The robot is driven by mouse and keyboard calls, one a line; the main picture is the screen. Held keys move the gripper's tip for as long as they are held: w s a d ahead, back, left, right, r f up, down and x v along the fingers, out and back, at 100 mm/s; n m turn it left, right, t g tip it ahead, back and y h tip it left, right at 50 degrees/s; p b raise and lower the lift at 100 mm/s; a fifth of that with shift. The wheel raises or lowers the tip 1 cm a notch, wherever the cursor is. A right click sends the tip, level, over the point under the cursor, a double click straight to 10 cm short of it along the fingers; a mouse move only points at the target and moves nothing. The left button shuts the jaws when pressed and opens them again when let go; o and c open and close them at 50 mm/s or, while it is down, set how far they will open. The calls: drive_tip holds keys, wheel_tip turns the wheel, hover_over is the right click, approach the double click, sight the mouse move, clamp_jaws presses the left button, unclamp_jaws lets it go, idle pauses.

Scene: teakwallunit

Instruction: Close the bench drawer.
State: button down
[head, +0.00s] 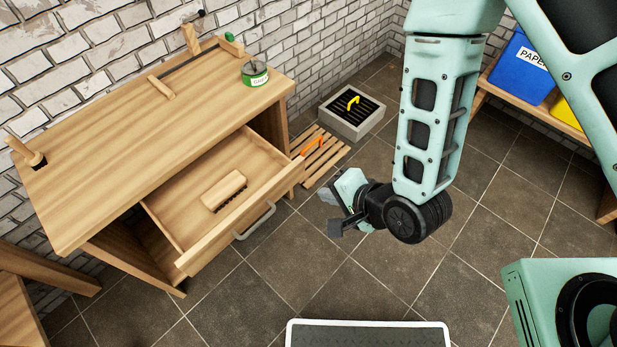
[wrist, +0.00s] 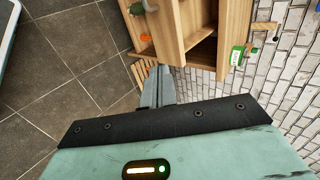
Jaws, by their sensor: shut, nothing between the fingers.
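The wooden bench (head: 150,110) stands against the brick wall at the left in the head view. Its drawer (head: 245,215) is pulled well out, with a grey bar handle (head: 256,222) on its front. A wooden brush (head: 223,190) lies inside the drawer. My gripper (head: 328,197) is to the right of the drawer front, apart from it, above the floor. In the wrist view its fingers (wrist: 158,86) are together with nothing between them. The bench also shows at the top of the wrist view (wrist: 235,25).
A slatted wooden pallet (head: 322,160) with an orange-handled tool (head: 313,147) lies beside the bench. A grey drain box (head: 352,115) stands behind it. A green-labelled tin (head: 254,73) is on the benchtop. Tiled floor (head: 300,260) in front of the drawer is clear.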

sight(284, 180)
drive_tip(key=b+x, duration=0.4)
drive_tip(key=b, duration=0.4)
drive_tip(key=shift+w, duration=0.1)
drive_tip(key=b, duration=0.7)
drive_tip(key=shift+a+f, duration=0.2)
drive_tip(key=shift+f, duration=0.2)
drive_tip(key=shift+w+a+f+b, duration=0.2)
drive_tip(key=shift+w+a+f, duration=0.25)
drive_tip(key=shift+w+a, duration=0.45)
drive_tip(key=shift+w+a+f+b, duration=0.2)
drive_tip(key=shift+w+a+f, duration=0.25)
drive_tip(key=shift+w+a, duration=0.45)
drive_tip(key=shift+w+a+f+b, duration=0.2)
drive_tip(key=shift+w+a+f, duration=0.35)
drive_tip(key=shift+a, duration=0.5)
drive_tip(key=shift+w+r, duration=0.1)
